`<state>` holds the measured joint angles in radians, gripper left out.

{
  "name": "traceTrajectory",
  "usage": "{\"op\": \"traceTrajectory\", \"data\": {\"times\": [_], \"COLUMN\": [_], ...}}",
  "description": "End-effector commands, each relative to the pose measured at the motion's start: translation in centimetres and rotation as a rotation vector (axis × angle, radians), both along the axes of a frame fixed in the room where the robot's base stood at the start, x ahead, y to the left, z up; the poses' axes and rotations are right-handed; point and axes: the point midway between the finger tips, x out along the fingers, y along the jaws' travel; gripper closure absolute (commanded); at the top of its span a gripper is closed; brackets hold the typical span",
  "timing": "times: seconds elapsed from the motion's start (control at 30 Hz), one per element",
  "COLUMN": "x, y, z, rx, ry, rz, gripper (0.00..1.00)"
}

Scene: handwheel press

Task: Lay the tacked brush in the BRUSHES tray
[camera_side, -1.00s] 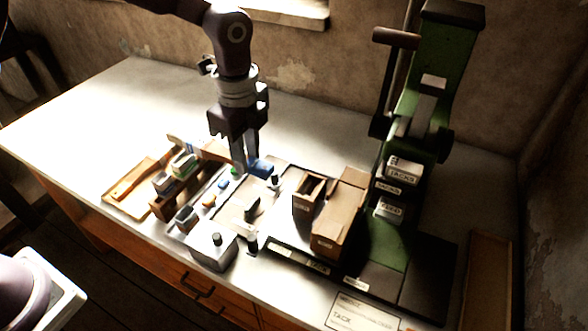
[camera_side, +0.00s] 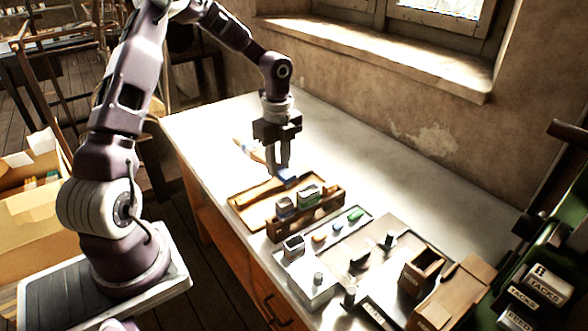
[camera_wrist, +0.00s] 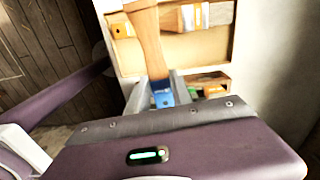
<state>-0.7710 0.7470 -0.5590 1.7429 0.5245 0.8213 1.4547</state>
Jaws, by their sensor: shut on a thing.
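My gripper (camera_side: 279,165) is shut on the brush (camera_side: 287,176), gripping it at its blue part. In the wrist view my gripper (camera_wrist: 156,92) has a finger on each side of that blue part, and the brush's wooden handle (camera_wrist: 146,40) extends up the picture. The shallow wooden tray (camera_side: 240,208) lies below and just to the left of my gripper. In the wrist view the tray's pale floor (camera_wrist: 205,52) shows beyond the brush, with another brush (camera_wrist: 190,18) lying in it. I cannot read a label on the tray. The brush appears held above the tray.
A wooden rack with small tins (camera_side: 308,195) stands beside the tray. A small grey tray of coloured pieces (camera_side: 338,228), a pale box (camera_side: 312,285) and a brown open box (camera_side: 421,270) stand farther right. The bench behind is clear.

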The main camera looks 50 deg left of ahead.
Motion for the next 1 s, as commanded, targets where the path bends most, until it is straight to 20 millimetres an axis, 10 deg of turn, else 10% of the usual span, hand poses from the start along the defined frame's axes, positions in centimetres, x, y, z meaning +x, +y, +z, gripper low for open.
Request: {"op": "traceTrajectory", "data": {"times": [0.5,1.0], "x": [-3.9,-4.0], "y": [0.8,0.5], "z": [-5.5,-8.7], "rx": [-0.021,-0.016], "ry": [-0.006,-0.01], "rz": [-1.565,-1.65], "gripper": [1.0,1.0]}}
